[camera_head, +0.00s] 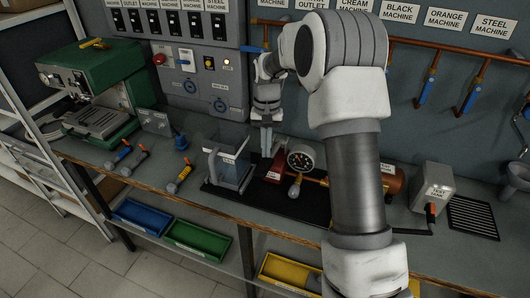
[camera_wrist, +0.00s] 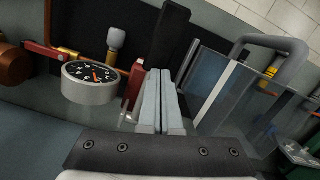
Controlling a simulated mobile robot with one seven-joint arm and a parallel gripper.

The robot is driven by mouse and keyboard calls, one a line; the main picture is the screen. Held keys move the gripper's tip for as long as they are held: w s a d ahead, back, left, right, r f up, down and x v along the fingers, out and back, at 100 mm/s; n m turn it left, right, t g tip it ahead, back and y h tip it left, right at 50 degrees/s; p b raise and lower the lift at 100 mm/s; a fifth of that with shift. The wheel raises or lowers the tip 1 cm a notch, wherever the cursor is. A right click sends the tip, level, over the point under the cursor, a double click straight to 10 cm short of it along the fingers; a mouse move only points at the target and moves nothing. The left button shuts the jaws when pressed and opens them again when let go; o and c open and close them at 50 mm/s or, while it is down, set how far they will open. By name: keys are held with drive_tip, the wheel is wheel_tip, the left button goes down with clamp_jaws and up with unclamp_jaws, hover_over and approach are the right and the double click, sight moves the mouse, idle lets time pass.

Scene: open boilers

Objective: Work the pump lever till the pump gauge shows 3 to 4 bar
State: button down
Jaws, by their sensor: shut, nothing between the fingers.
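My gripper (camera_head: 266,150) points down over the pump, with its fingers shut and empty. In the wrist view its fingertips (camera_wrist: 161,74) are together beside a red upright part of the pump (camera_wrist: 134,88). A dark bar (camera_wrist: 170,35), perhaps the lever's grip, shows just beyond the fingertips; I cannot tell whether they touch. The pump gauge (camera_head: 300,158) has a dark face and stands right of the gripper in the head view. In the wrist view the gauge (camera_wrist: 92,76) shows an orange needle, but its numbers are too small to read surely. The red pump body (camera_head: 275,170) is partly hidden.
A clear tank (camera_head: 229,168) with a grey pipe stands close left of the gripper. A copper cylinder (camera_head: 393,182) and grey test box (camera_head: 432,186) are to the right. Blue-handled valves (camera_head: 424,90) hang behind. Tools (camera_head: 180,180) lie on the bench at left.

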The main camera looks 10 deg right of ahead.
drive_tip(key=shift+w, duration=0.1)
wheel_tip(320, 180, up, 17)
drive_tip(key=w, duration=0.1)
drive_tip(key=shift+w+d+r+p, duration=0.2)
drive_tip(key=shift+w+d+p, duration=0.05)
drive_tip(key=shift+w+p, duration=0.05)
drive_tip(key=shift+d+f, duration=0.1)
drive_tip(key=shift+d, duration=0.1)
idle(1.0)
